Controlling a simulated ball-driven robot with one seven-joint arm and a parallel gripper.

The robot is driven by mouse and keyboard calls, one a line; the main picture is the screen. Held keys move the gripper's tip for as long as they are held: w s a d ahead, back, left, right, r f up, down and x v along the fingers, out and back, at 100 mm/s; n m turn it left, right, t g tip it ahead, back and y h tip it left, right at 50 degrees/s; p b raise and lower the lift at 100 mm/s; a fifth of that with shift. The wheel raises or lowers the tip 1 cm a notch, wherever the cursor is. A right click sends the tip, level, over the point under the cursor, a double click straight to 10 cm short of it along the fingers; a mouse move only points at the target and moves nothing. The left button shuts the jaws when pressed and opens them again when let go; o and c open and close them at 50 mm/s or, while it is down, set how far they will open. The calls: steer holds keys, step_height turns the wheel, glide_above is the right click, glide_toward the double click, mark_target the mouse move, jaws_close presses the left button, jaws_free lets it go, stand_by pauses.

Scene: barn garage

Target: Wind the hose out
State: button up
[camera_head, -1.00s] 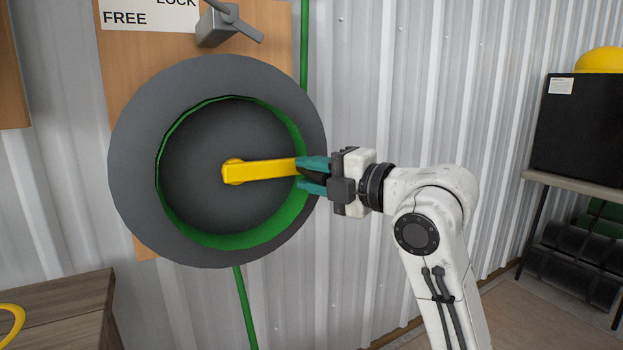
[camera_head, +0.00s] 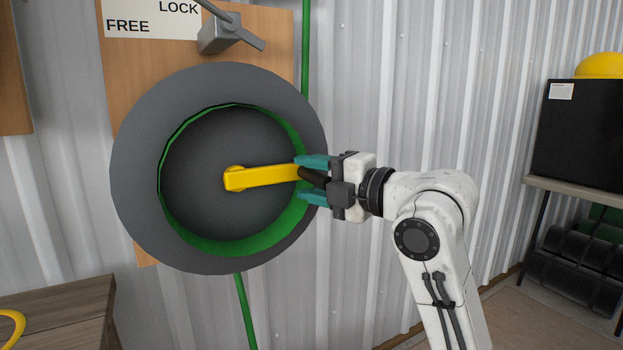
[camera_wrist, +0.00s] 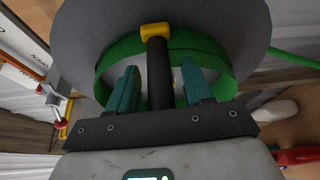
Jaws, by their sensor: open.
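A grey hose reel (camera_head: 140,175) with green hose (camera_head: 245,247) wound inside its rim is mounted on a wooden board. A yellow crank arm (camera_head: 265,176) runs from the reel's hub to the right. Its black handle (camera_head: 316,180) points out toward my gripper. My gripper (camera_head: 314,179) is at the reel's right side with its teal fingers open, one on each side of the handle. In the wrist view the black handle (camera_wrist: 160,75) stands between the two open fingers, with a gap visible on each side. The yellow crank end (camera_wrist: 155,30) is beyond it.
A grey lever (camera_head: 228,32) is above the reel beside a FREE/LOCK label (camera_head: 150,18). Green hose (camera_head: 245,310) runs down the wall below the reel. A wooden table (camera_head: 70,310) is lower left; a black box (camera_head: 580,130) stands on a table at right.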

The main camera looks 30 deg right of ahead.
steer(key=p+v, duration=0.1)
steer(key=v, duration=0.9)
steer(key=shift+s+p, duration=0.35)
steer(key=shift+s, duration=0.05)
steer(key=shift+d+f, duration=0.1)
steer(key=shift+f, duration=0.1)
